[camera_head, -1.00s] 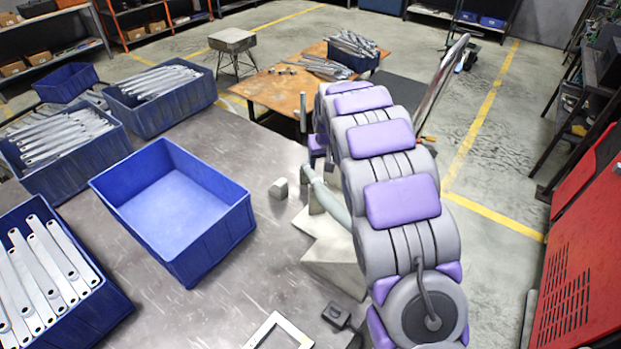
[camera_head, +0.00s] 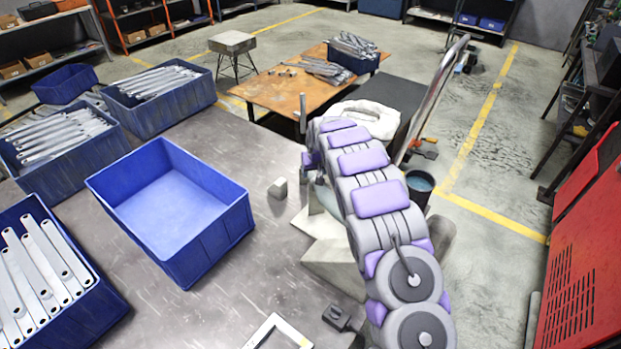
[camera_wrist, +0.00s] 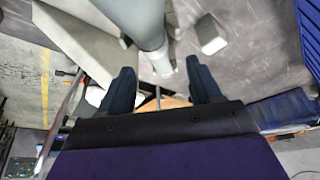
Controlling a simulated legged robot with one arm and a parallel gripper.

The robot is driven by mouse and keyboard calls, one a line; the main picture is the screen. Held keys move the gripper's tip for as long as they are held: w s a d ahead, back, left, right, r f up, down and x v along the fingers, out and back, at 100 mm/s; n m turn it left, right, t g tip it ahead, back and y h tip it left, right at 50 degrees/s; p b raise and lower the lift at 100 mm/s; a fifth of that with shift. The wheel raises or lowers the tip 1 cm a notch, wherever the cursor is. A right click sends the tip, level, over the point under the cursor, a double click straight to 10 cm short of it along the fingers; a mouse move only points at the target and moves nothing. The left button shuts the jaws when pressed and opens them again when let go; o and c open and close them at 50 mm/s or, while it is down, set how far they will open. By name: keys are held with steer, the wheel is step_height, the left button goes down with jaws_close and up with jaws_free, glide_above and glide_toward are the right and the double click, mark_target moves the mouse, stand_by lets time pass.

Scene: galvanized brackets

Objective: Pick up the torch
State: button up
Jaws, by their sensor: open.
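A pale grey tube-shaped thing, which I take to be the torch (camera_wrist: 147,25), shows at the top of the wrist view. Its narrower end points down towards the space between my fingers. In the head view the torch (camera_head: 328,198) is mostly hidden behind my arm, beside an angular pale grey block (camera_head: 325,245) on the metal table (camera_head: 235,290). My gripper (camera_wrist: 163,85) is open, with its two dark fingers apart and nothing between them. The torch end appears beyond the fingertips, not gripped. In the head view my arm largely hides the gripper.
A small grey block (camera_head: 278,188) sits left of the torch. An empty blue bin (camera_head: 205,240) stands further left, with bracket-filled bins (camera_head: 75,300) beyond it. A small dark object (camera_head: 337,316) and a white frame (camera_head: 278,332) lie at the front. Bare tabletop separates them.

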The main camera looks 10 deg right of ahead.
mark_target(314, 179)
steer(key=shift+x, duration=1.1)
steer(key=shift+d+b+x, duration=0.15)
steer(key=shift+b+x, duration=0.45)
steer(key=shift+x, duration=0.75)
steer(key=shift+d+b+x, duration=0.15)
steer(key=shift+b+x, duration=0.45)
steer(key=shift+x, duration=0.8)
steer(key=shift+s, duration=0.1)
steer(key=shift+c, duration=0.3)
steer(key=c, duration=1)
steer(key=shift+o, duration=0.2)
steer(key=shift+r, duration=0.15)
